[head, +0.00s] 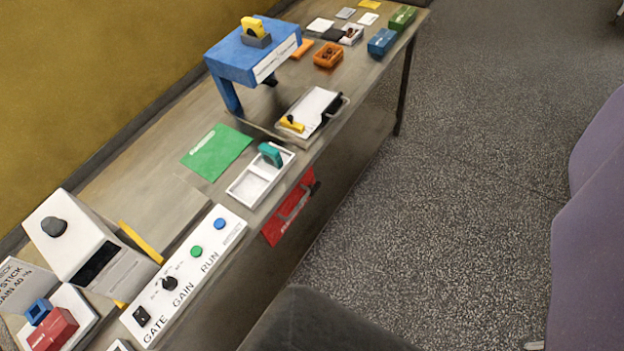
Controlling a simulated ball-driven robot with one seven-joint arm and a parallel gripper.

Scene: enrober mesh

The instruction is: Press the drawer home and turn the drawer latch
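A white drawer-like tray (313,106) with a dark end lies on the bench in front of the blue stand (236,62). A yellow lever-like piece (292,124) sits at its near left corner and a thin grey bar runs along its right side. My gripper is not in view.
The long bench holds a white control strip (228,236) with buttons and a knob, a green sheet (217,151), a white box with a grey knob (70,231), an orange bin (328,55) and a blue box (382,41). Speckled floor (450,190) is open to the right.

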